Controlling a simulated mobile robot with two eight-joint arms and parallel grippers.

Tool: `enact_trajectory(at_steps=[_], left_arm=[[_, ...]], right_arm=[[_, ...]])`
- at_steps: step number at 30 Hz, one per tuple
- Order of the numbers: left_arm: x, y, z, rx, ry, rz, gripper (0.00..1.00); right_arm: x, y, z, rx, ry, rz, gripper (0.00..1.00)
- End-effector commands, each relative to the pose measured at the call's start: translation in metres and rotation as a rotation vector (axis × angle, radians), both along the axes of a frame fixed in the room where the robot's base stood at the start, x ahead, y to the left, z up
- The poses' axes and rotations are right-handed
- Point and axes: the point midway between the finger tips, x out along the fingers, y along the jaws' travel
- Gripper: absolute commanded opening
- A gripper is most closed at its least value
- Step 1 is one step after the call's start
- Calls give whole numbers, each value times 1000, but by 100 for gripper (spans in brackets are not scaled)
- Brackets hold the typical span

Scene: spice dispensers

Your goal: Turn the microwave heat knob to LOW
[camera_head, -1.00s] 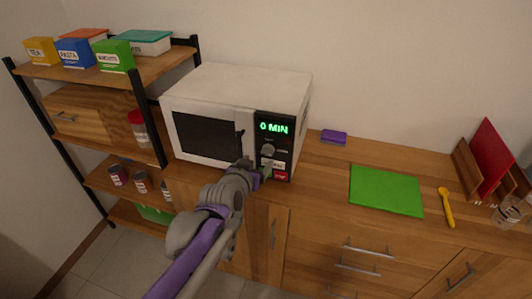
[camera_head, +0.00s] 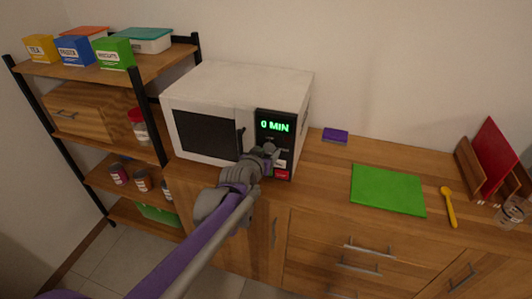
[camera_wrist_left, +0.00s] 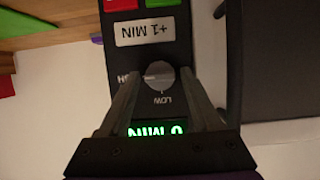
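The white microwave (camera_head: 240,85) stands on the counter, its display reading 0 MIN in green. Its grey round heat knob (camera_wrist_left: 159,75) shows in the left wrist view, which sees the panel upside down. The HIGH label (camera_wrist_left: 129,78) is at the picture's left of the knob and the LOW label (camera_wrist_left: 164,100) below it. My left gripper (camera_wrist_left: 160,74) is open, its fingers on either side of the knob with small gaps visible. In the head view my left gripper (camera_head: 268,156) is at the panel and hides most of the knob. My right gripper is not in view.
A white +1 MIN button (camera_wrist_left: 145,31) and a red button (camera_wrist_left: 120,5) sit beside the knob on the panel. The microwave handle (camera_head: 240,141) is left of the panel. A green board (camera_head: 388,190) and purple sponge (camera_head: 335,135) lie to the right on the counter.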

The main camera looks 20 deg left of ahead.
Motion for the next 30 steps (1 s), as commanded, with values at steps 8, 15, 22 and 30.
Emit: enact_trajectory(at_steps=[8, 15, 22, 30], left_arm=[[0, 0, 0, 0, 0, 0, 13], [0, 0, 0, -2, 0, 0, 0], [0, 1, 1, -45, 2, 1, 0], [0, 2, 3, -183, 5, 2, 0]], right_arm=[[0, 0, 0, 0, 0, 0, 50], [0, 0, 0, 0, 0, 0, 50], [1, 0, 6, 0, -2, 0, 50], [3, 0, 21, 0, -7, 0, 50]])
